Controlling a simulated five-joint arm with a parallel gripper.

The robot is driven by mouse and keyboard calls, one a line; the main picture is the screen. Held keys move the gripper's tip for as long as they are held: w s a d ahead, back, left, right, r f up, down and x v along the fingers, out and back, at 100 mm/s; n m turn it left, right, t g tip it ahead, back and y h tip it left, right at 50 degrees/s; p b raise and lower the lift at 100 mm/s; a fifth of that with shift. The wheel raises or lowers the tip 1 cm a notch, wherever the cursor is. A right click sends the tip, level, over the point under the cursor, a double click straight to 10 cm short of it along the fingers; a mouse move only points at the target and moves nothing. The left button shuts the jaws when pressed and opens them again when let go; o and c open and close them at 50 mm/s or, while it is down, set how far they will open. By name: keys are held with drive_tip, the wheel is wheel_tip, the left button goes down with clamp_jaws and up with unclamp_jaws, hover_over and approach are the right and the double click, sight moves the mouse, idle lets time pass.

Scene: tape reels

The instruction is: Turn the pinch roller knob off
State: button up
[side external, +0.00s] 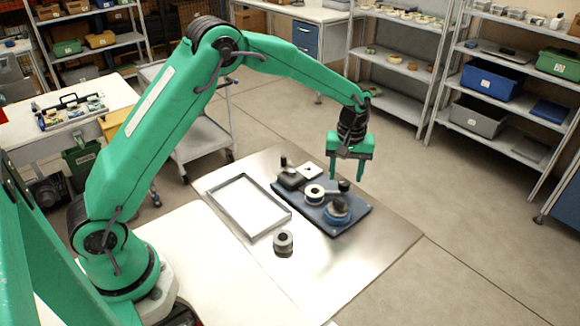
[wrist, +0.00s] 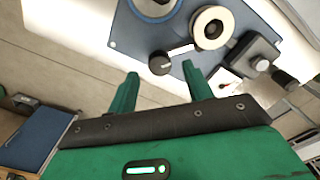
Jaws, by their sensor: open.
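A black round knob (wrist: 159,64) sits on the blue deck plate (wrist: 128,38) in the wrist view. A pale bar (wrist: 181,51) extends from beside it towards the cream reel (wrist: 213,27). In the side view, the dark knob (side external: 344,185) stands at the far side of the deck plate (side external: 360,212). My gripper (side external: 346,176) is open and empty, pointing down above that side of the deck. In the wrist view, the knob appears just beyond and between the fingertips of my gripper (wrist: 161,75). Contact is not visible.
A blue-and-grey reel (side external: 337,211) is on the deck's near side. A dark block (side external: 290,177) and a white plate (side external: 310,170) are at its far left. The table's right part is clear.

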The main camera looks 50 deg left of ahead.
drive_tip(key=shift+f, duration=1.25)
drive_tip(key=c, duration=1)
drive_tip(key=shift+m, duration=0.5)
drive_tip(key=m, duration=1)
drive_tip(key=shift+r, duration=0.1)
